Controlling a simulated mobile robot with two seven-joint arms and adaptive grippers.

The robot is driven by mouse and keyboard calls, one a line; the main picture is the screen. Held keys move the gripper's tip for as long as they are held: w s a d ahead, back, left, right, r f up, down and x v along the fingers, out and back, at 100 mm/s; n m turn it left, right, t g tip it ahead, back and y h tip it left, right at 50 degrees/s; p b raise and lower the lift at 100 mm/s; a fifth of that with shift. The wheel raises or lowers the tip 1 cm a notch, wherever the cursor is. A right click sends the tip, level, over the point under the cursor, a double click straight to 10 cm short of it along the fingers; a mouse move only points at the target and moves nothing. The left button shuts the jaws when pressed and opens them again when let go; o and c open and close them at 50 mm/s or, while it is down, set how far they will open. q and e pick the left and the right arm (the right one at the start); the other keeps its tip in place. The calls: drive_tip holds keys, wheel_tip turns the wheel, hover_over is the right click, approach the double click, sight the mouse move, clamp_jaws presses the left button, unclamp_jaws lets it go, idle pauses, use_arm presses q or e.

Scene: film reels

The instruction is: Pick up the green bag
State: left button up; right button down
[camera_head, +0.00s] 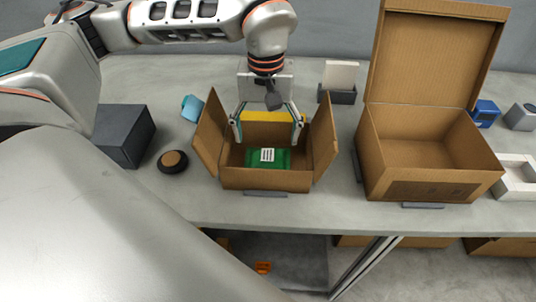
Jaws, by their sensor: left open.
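The green bag (281,159) lies inside the small open cardboard box (236,178), near the front wall, with a white label on top. A yellow item (271,116) shows behind it at the back of the box; its lower part is hard to make out. My left gripper (268,136) comes down from above into the box with its fingers spread wide on either side. It is open and empty, above and slightly behind the green bag. My right gripper does not show.
A larger open cardboard box (419,150) with a raised lid stands to the right. A dark box (124,135) and a round black-and-brown object (173,161) are on the left. A light-blue object (192,107) lies behind the small box's left flap. The small box's flaps stand outward.

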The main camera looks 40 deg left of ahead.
sight(267, 156)
use_arm(q)
drive_tip(key=f, duration=0.3)
drive_tip(key=s+d+f, duration=0.1)
drive_tip(key=f, duration=0.1)
drive_tip(key=shift+f, duration=0.15)
drive_tip(key=shift+f+b, duration=0.3)
drive_tip(key=shift+f, duration=0.25)
drive_tip(key=c, duration=1.3)
